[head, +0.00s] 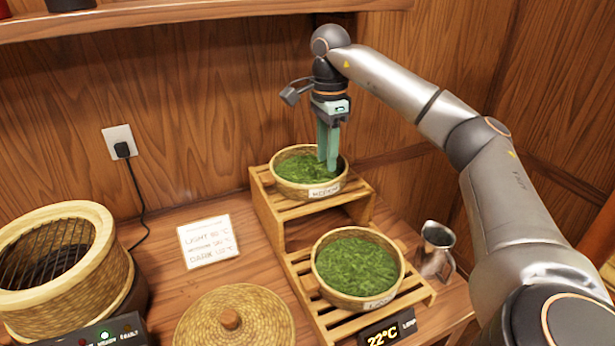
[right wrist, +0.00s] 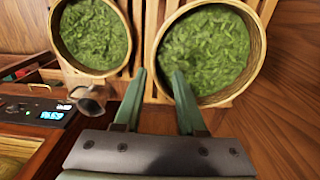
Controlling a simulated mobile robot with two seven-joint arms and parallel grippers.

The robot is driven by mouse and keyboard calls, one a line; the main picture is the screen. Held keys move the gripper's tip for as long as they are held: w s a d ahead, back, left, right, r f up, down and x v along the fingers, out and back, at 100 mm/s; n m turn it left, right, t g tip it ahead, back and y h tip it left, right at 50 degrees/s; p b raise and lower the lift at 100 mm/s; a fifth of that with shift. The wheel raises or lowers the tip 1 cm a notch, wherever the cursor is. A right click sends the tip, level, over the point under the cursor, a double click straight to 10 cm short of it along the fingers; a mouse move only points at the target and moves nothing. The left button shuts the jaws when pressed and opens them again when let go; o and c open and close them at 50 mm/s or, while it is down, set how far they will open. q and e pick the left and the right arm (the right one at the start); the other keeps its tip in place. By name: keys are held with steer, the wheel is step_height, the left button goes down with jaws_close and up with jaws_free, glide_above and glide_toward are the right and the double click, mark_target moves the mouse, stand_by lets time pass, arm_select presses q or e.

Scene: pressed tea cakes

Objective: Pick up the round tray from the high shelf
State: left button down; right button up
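The round tray (head: 297,191) on the high shelf is a woven basket with a pale rim, full of green leaves, with a label on its front. The high shelf (head: 322,208) is the upper slatted step of a wooden stand. My right gripper (head: 328,165) points down at the tray's right side, fingers apart. In the right wrist view, the gripper (right wrist: 160,75) has one finger over the leaves and the other outside the tray (right wrist: 255,68), with the rim between them. I cannot tell whether the fingers touch the rim. My left gripper is not in view.
A similar leaf-filled tray (head: 318,280) sits on the lower step. A metal pitcher (head: 436,250) stands to its right. A woven lid (head: 235,325), a sign card (head: 208,241), a temperature display (head: 388,330) and a basket-like heater (head: 60,265) surround the stand. A wall shelf (head: 200,12) runs above.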

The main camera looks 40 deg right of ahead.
mark_target(325, 184)
step_height(325, 184, down, 2)
steer(key=shift+a+f, duration=0.1)
steer(key=shift+f, duration=0.1)
steer(key=f, duration=0.3)
steer(key=shift+s+a+f, duration=0.25)
steer(key=shift+s+f, duration=0.05)
steer(key=shift+s, duration=0.05)
steer(key=shift+f, duration=0.65)
steer(key=shift+c, duration=0.3)
jaws_close()
steer(key=shift+w, duration=0.1)
